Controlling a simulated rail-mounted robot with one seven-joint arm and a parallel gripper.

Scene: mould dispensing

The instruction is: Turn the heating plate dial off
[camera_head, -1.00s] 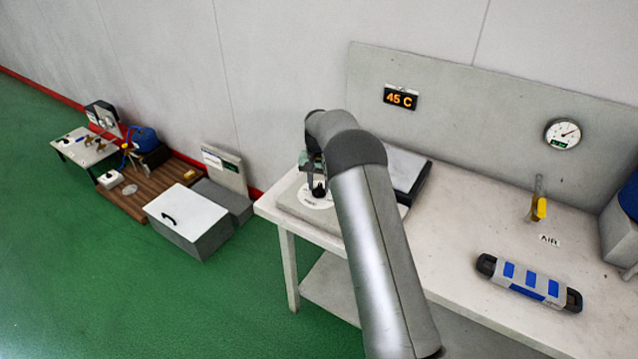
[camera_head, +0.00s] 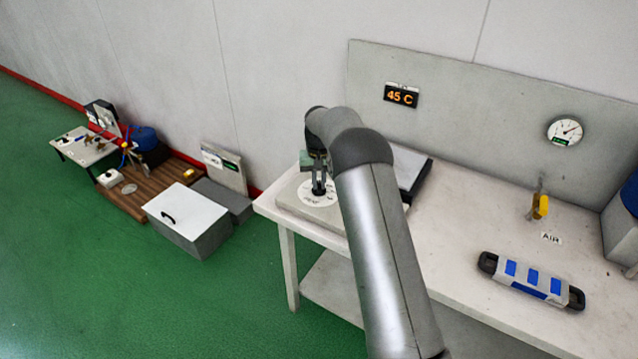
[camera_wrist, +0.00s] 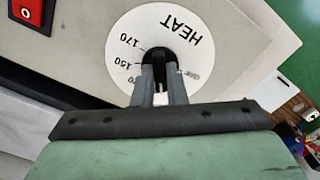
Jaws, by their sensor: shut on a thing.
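The heating plate dial has a black knob (camera_wrist: 156,56) on a white round scale (camera_wrist: 122,33) marked HEAT, with 150 and 170 legible. In the wrist view my gripper (camera_wrist: 160,75) is shut on the knob, its two grey fingers on either side of it. In the head view the scale (camera_head: 308,196) sits on the grey heating plate housing (camera_head: 330,216) at the table's left end, with my gripper (camera_head: 318,186) pointing down onto it. The fingers and palm hide part of the scale, so the exact dial setting cannot be read. A display (camera_head: 401,96) reads 45 C.
A red switch (camera_wrist: 27,9) is at the wrist view's upper left. On the white table (camera_head: 450,215) are a yellow-handled air valve (camera_head: 541,206) and a blue-striped grey bar (camera_head: 531,279). A round gauge (camera_head: 565,132) is on the back panel. My arm covers the table's middle.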

